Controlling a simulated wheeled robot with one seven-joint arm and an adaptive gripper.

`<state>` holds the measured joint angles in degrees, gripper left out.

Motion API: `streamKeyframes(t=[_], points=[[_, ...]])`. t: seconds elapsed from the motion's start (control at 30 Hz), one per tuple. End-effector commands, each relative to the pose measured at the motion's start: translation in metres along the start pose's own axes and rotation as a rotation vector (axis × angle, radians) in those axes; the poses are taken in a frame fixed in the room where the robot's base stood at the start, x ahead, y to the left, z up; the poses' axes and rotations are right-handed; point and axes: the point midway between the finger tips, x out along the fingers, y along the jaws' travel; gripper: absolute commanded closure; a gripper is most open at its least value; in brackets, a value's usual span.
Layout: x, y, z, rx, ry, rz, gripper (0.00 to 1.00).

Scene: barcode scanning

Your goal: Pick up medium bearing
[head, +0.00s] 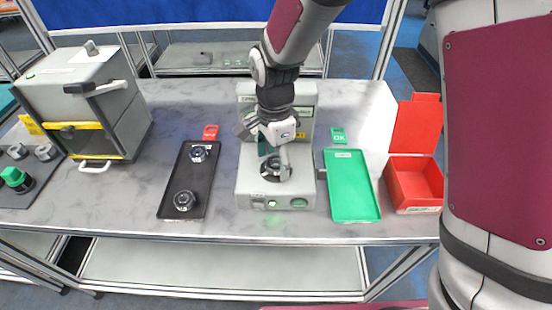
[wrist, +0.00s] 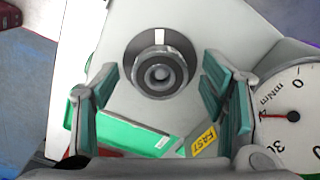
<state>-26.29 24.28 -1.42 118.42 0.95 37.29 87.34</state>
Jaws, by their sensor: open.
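A round metal bearing (wrist: 158,73) sits on a dark round seat of the grey test machine (head: 250,190), and I take it to be the medium one. In the head view my gripper (head: 282,168) is above this seat and hides part of it. In the wrist view my gripper (wrist: 165,105) is open, with its teal finger pads apart, and the bearing shows between and beyond them. I cannot tell how high the fingers are above it. Two other bearings lie on the black tray (head: 188,176): a smaller one (head: 198,152) at the back and a larger one (head: 184,200) in front.
The machine's dial (wrist: 295,112) stands close to the right finger. A green tray (head: 352,190) and a red bin (head: 414,185) are right of the machine. A grey box machine (head: 80,95) stands at the left. Bare table lies between the trays and machine.

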Motion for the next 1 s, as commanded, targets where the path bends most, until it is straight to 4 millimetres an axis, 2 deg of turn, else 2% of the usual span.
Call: streamKeyframes(t=[0.2, 0.43, 0.47, 0.77, 1.0], points=[[0.0, 0.0, 0.0, 0.0, 0.0, 0.0, 0.36], [0.0, 0.0, 0.0, 0.0, 0.0, 0.0, 0.89], [0.0, 0.0, 0.0, 0.0, 0.0, 0.0, 0.91], [-0.001, 0.0, 0.0, 0.0, 0.0, -0.001, 0.91], [-0.017, -0.001, 0.0, -0.001, 0.0, -0.004, 0.91]])
